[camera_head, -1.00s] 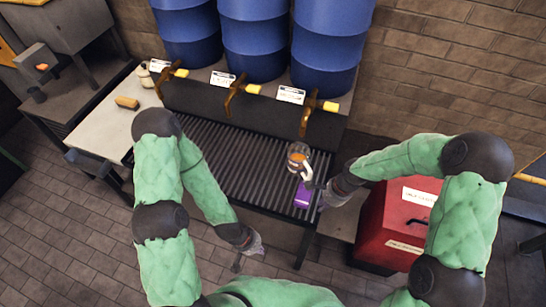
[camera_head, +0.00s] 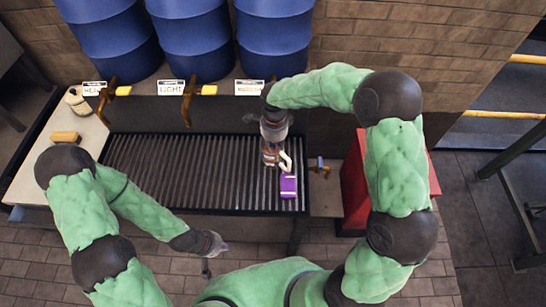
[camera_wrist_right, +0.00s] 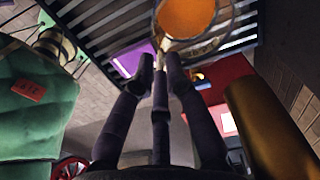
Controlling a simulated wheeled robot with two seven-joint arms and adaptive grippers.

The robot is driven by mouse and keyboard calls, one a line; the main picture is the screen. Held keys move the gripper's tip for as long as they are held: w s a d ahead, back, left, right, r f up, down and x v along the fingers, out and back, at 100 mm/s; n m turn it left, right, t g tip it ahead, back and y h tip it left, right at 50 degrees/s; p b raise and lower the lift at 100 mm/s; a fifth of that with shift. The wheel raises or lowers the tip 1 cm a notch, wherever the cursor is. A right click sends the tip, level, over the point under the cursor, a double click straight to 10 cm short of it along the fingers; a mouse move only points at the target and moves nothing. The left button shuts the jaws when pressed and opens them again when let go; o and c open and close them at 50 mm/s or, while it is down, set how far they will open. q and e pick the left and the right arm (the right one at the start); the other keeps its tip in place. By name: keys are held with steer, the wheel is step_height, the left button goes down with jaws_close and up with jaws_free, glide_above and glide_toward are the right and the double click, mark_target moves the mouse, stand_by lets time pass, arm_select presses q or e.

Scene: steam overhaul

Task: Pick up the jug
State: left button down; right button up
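The jug (camera_head: 269,154) stands on the slatted grate below the rightmost blue barrel, its pale handle (camera_head: 286,161) toward the right. In the right wrist view the jug (camera_wrist_right: 187,16) shows at the top, with an orange inside. My right gripper (camera_head: 273,130) is over the jug and partly hides it. In the wrist view its fingertips (camera_wrist_right: 160,62) are apart, with the pale handle near and beyond them. I cannot tell whether they touch it. My left gripper (camera_head: 214,244) hangs in front of the grate, away from the jug; its fingers are too small to read.
A purple block (camera_head: 288,186) lies on the grate (camera_head: 190,170) just in front of the jug. Barrel taps (camera_head: 192,92) with yellow handles stick out behind. A red cabinet (camera_head: 355,185) stands at the right. A pale side table (camera_head: 45,165) is at the left.

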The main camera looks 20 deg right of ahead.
mark_target(277, 157)
step_height(277, 157, down, 7)
steer(key=shift+f+b, duration=0.1)
steer(key=shift+b, duration=0.6)
jaws_close()
steer(key=shift+r, duration=0.2)
